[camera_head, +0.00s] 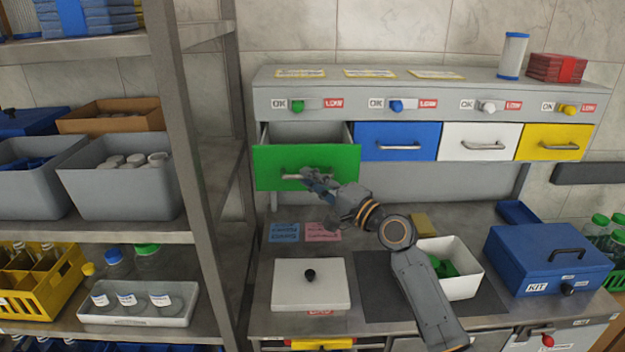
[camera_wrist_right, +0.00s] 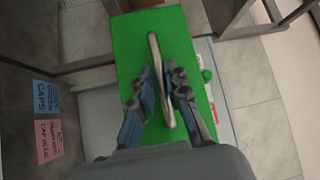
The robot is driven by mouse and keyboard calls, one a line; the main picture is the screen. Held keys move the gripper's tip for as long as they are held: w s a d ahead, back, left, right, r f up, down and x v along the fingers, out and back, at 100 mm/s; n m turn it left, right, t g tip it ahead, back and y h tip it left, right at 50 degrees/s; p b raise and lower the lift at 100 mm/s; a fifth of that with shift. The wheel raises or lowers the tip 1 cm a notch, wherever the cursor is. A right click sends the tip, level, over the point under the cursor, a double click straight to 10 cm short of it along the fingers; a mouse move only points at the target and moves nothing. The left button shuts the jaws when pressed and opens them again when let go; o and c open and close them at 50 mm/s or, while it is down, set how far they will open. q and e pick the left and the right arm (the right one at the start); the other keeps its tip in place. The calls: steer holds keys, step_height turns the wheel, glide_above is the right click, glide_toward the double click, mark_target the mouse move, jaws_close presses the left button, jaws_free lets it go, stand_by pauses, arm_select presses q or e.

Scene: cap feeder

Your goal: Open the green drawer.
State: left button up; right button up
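The green drawer (camera_head: 262,168) is at the left end of the drawer row in the head view. It stands pulled out, with its open inside showing behind the front. Its green front (camera_wrist_right: 135,55) fills the middle of the right wrist view. The metal bar handle (camera_wrist_right: 153,45) runs between the fingers of my right gripper (camera_wrist_right: 162,78), which look closed in on it from both sides. In the head view my right gripper (camera_head: 314,180) is at the right part of the handle, partly hiding it. My left gripper is out of view.
Blue (camera_head: 375,150), white (camera_head: 455,154) and yellow (camera_head: 540,154) drawers are shut. Below, the worktop holds a lidded white box (camera_head: 290,290), an open white bin (camera_head: 468,284) with green caps and a blue kit box (camera_head: 520,262). A shelf post (camera_head: 190,150) stands left.

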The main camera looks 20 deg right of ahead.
steer(key=shift+o, duration=1)
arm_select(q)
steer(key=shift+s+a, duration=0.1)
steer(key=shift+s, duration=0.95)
arm_select(e)
steer(key=v, duration=1.2)
